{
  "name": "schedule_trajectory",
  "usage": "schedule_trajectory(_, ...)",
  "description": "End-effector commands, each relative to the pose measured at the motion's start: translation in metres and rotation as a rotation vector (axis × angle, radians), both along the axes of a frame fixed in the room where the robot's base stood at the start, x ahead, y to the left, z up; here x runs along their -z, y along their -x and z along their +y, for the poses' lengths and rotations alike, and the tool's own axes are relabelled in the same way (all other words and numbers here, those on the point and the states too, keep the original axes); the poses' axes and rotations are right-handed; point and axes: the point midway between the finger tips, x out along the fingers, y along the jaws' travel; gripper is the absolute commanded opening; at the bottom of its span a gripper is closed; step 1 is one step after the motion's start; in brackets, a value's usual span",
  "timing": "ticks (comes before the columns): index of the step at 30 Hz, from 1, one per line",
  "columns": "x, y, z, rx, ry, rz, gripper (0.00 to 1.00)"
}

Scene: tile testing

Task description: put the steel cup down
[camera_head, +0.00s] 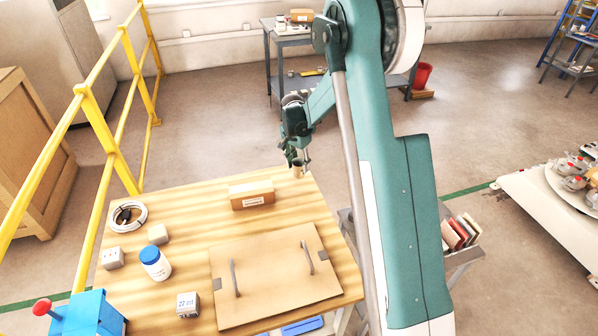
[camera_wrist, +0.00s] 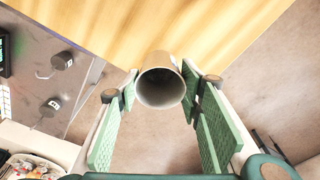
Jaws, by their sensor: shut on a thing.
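The steel cup (camera_head: 298,172) is small in the head view, at the far right corner of the wooden table (camera_head: 190,215). My gripper (camera_head: 297,161) is shut on it from above and behind. In the wrist view the cup (camera_wrist: 163,84) sits between the green finger pads, its open mouth facing the camera. The table's wood top (camera_wrist: 180,25) shows beyond the cup and the floor shows below it. I cannot tell whether the cup's base touches the table.
On the table are a cardboard box (camera_head: 251,194), a flat brown panel with two handles (camera_head: 274,278), a white jar with blue lid (camera_head: 156,264), small grey boxes (camera_head: 113,258) and a cable coil (camera_head: 129,217). A yellow rail (camera_head: 110,150) runs along the left. Bare wood lies around the cardboard box.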

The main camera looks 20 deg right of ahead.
Motion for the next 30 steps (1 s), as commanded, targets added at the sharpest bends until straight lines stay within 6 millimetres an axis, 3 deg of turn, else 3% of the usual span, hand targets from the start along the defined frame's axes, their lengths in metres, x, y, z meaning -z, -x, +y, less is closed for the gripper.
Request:
schedule_trajectory(5,0.005,0.000,0.000,0.000,0.000,0.000,0.24)
schedule_trajectory(15,0.036,0.000,0.000,0.000,0.000,0.000,0.24)
schedule_trajectory(30,0.041,0.000,0.000,0.000,0.000,0.000,0.24)
